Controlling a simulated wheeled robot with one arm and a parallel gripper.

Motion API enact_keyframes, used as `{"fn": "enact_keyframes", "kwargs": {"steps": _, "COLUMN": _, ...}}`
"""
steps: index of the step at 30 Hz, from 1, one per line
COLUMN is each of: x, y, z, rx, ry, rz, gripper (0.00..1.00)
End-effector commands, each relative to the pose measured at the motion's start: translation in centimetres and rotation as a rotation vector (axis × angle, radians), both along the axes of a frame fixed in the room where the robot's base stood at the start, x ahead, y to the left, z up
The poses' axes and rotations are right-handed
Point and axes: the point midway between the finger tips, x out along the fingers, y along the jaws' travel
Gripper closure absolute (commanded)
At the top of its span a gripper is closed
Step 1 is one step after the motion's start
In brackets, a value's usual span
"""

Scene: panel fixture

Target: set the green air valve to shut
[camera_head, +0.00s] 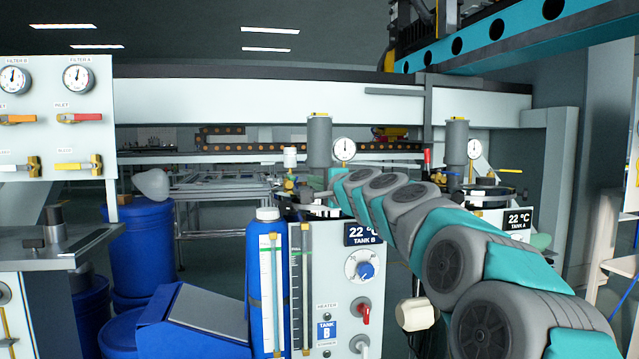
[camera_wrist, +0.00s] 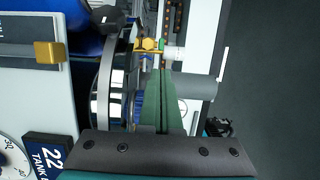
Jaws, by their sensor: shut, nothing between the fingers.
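The brass valve body (camera_wrist: 148,44) is near the top of the wrist view, just beyond my fingertips. A small green piece (camera_wrist: 161,44), which looks like the green air valve's handle seen nearly end-on, sits beside it. Its exact angle cannot be told. My gripper (camera_wrist: 161,70) is shut and empty, its long green fingers together and pointing at the valve. Whether the tips touch it cannot be told. In the head view the brass valve (camera_head: 290,184) stands on the tank B top under a white cap (camera_head: 290,158). My gripper (camera_head: 322,197) is just right of it, partly hidden among the fittings.
The tank B panel (camera_head: 335,290) carries a blue dial (camera_head: 365,270) and a red-handled valve (camera_head: 364,312). A grey cylinder (camera_head: 319,140) and a gauge (camera_head: 344,149) rise close to my wrist. A blue cylinder (camera_head: 267,285) stands at the panel's left.

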Motion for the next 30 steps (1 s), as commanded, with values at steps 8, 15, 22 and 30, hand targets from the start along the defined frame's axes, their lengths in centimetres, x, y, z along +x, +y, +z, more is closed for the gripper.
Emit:
{"fn": "enact_keyframes", "kwargs": {"steps": 8, "x": 3.0, "y": 1.6, "z": -0.1, "rx": -0.003, "ry": 0.001, "rz": -0.002, "gripper": 1.0}}
{"fn": "enact_keyframes", "kwargs": {"steps": 15, "x": 4.7, "y": 2.6, "z": 0.1, "rx": -0.002, "ry": -0.002, "rz": -0.002, "gripper": 1.0}}
{"fn": "enact_keyframes", "kwargs": {"steps": 22, "x": 5.3, "y": 3.0, "z": -0.1, "rx": -0.001, "ry": 0.0, "rz": -0.001, "gripper": 1.0}}
{"fn": "enact_keyframes", "kwargs": {"steps": 30, "x": 5.3, "y": 3.0, "z": -0.1, "rx": -0.001, "ry": -0.001, "rz": -0.001, "gripper": 1.0}}
